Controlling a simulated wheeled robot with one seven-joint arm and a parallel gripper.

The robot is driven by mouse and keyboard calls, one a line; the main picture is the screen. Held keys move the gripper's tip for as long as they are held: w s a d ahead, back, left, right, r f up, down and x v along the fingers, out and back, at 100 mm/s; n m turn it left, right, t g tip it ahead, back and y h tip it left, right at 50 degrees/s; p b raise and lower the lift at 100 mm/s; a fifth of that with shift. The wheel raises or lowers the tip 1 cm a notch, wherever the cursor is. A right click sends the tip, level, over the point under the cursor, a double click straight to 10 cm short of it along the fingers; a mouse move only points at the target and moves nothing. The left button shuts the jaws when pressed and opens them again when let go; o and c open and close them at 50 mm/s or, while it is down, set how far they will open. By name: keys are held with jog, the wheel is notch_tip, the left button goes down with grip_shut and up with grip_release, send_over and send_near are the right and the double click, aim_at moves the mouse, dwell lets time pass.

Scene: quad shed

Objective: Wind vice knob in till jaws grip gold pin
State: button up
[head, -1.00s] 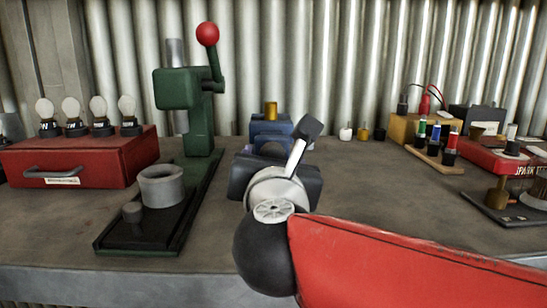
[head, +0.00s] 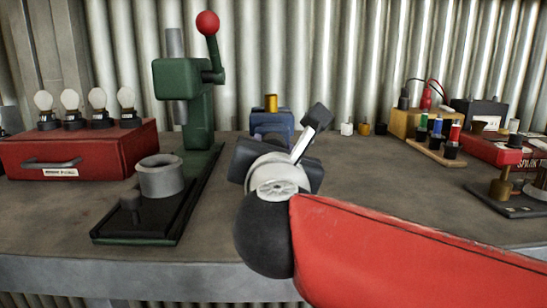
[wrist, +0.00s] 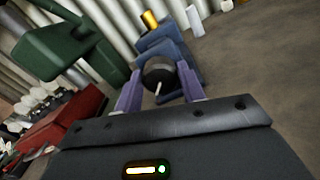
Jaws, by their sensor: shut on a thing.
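The blue vice (head: 271,122) stands on the bench behind my gripper. The gold pin (head: 271,103) stands upright at its top; the pin also shows in the wrist view (wrist: 150,21). I cannot tell whether the vice jaws touch the pin. The round black knob (wrist: 154,76), with a white mark on its face, is on the near side of the vice. My gripper (wrist: 160,88) is shut on the knob, one purple finger on each side. In the head view my wrist and arm hide the knob and the fingertips.
A green press (head: 188,100) with a red ball lever and a grey ring (head: 161,177) on its base stand left of the vice. A red drawer box (head: 75,152) with bulbs is farther left. Small pots, coloured posts and a red box (head: 490,152) stand right. Bare bench lies between.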

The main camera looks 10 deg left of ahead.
jog(key=shift+f+m+b, duration=0.15)
jog(key=shift+m+b, duration=0.7)
jog(key=shift+m, duration=0.15)
jog(key=o, duration=1)
jog(key=shift+c, duration=0.2)
jog(key=shift+s, duration=0.15)
jog(key=v, duration=0.7)
jog(key=shift+s+d, duration=0.1)
jog(key=shift+s, duration=0.15)
